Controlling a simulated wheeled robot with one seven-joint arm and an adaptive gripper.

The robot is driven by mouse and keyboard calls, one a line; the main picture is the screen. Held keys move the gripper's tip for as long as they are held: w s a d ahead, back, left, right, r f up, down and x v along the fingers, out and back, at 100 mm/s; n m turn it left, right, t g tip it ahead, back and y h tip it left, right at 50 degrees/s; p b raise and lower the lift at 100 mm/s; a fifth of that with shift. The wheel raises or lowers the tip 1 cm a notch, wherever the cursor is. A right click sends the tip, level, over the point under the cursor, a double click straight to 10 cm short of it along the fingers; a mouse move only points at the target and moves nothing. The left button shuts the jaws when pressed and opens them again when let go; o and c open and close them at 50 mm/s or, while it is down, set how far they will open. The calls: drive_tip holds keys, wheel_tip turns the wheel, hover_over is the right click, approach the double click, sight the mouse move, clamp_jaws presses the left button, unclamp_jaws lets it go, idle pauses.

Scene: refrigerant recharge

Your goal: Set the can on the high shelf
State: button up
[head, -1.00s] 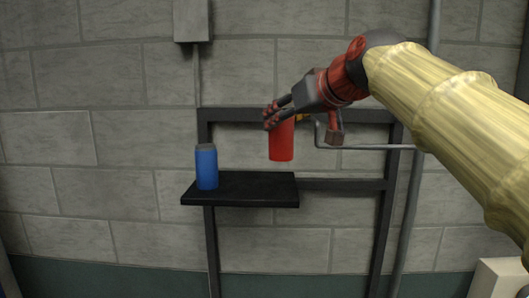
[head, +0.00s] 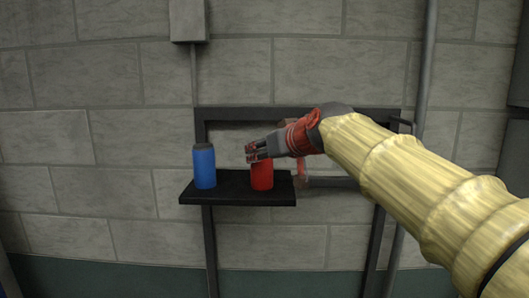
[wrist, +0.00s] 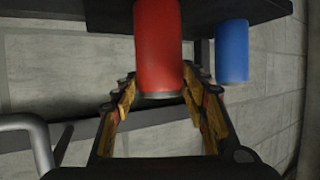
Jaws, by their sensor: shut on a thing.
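The red can (head: 262,178) is upright at the right part of the black shelf (head: 232,198) in the head view. Its base looks at or very near the shelf top; I cannot tell for sure whether it touches. My gripper (head: 256,152) is shut on the can's upper end, with its fingers hiding part of the top. In the wrist view the red can (wrist: 159,45) shows between the two fingers of my gripper (wrist: 160,82), with the dark shelf (wrist: 255,10) behind it.
A blue can (head: 204,168) stands upright on the left part of the shelf, apart from the red can; it also shows in the wrist view (wrist: 231,50). A dark metal frame (head: 210,240) carries the shelf. A grey pipe (head: 427,60) runs up the wall at the right.

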drive_tip(key=shift+w+f, duration=0.1)
drive_tip(key=shift+f, duration=0.05)
drive_tip(key=o, duration=1.4)
drive_tip(key=shift+r, duration=0.2)
drive_tip(key=b+v, duration=0.3)
drive_tip(key=v, duration=0.9)
